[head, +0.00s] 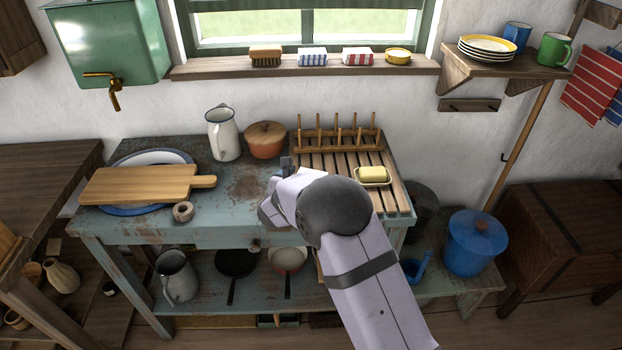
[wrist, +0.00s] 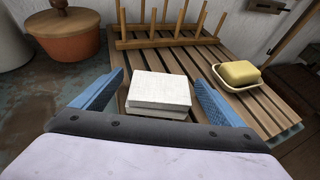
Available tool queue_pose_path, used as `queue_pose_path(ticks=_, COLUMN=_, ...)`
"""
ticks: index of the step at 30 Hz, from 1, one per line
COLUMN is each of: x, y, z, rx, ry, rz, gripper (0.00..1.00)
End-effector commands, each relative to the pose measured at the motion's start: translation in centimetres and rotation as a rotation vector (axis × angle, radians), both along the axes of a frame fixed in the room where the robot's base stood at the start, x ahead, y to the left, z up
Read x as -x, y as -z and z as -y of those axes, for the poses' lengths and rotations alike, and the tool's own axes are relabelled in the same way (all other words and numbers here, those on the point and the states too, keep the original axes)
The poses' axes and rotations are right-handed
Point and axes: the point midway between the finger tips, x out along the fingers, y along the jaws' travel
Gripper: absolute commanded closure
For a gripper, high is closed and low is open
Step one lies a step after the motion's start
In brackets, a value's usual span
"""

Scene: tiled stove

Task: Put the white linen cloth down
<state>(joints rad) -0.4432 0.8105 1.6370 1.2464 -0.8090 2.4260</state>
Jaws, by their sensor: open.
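The white linen cloth (wrist: 161,90) is a folded, flat white block in the wrist view. It lies on the slatted wooden drainboard (wrist: 245,105), near its left edge. My gripper (wrist: 158,80) is open, with one blue finger on each side of the cloth and a visible gap on both sides. In the head view my gripper (head: 286,168) is at the left edge of the drainboard (head: 398,190), and my arm hides the cloth there.
A plate rack (head: 335,145) stands at the drainboard's back. A soap dish with yellow soap (head: 372,173) is on its right. A lidded orange pot (head: 265,140) and white jug (head: 223,135) stand left. A cutting board (head: 140,184) lies further left. Bare tabletop (head: 235,205) lies between.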

Motion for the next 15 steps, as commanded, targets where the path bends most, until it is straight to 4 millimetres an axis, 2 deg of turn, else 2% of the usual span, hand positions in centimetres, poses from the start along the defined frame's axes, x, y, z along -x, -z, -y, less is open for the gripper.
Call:
queue_pose_path(ticks=5, x=0.01, y=0.02, z=0.0, rx=0.0, ry=0.0, rz=0.0, gripper=0.08)
queue_pose_path(ticks=10, x=0.02, y=0.0, z=-0.01, rx=0.0, ry=0.0, rz=0.0, gripper=0.48)
queue_pose_path(ticks=11, x=0.02, y=0.0, z=-0.01, rx=0.0, ry=0.0, rz=0.0, gripper=0.53)
queue_pose_path(ticks=15, x=0.01, y=-0.04, z=-0.01, rx=0.0, ry=0.0, rz=0.001, gripper=0.56)
